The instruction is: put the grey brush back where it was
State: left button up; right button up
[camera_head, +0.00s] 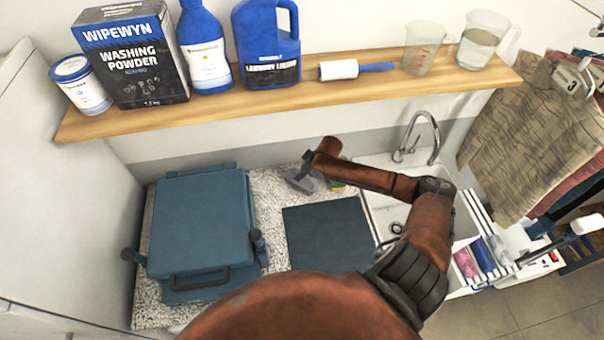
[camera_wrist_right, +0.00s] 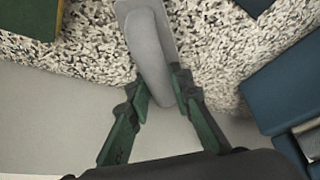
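The grey brush (camera_wrist_right: 152,55) is a long, smooth grey piece in the right wrist view, above the speckled counter. My right gripper (camera_wrist_right: 160,88) has its dark green fingers closed in against both sides of the brush's near end. Whether the brush touches the counter is unclear. In the head view, my right arm reaches across the sink to the back of the counter, where a grey shape that looks like the brush (camera_head: 302,181) shows under the wrist. The fingers are mostly hidden there. My left gripper is not in view.
A blue press (camera_head: 202,222) stands left on the speckled counter (camera_head: 272,187), beside a dark mat (camera_head: 328,235). A green-yellow sponge (camera_head: 337,186) lies near the wrist. A shelf (camera_head: 225,106) overhead holds bottles, a box, a lint roller and jugs. The sink and tap (camera_head: 432,130) are right.

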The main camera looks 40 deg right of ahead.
jog(key=o, duration=0.3)
jog(key=v, duration=1.2)
jog(key=shift+r, duration=0.15)
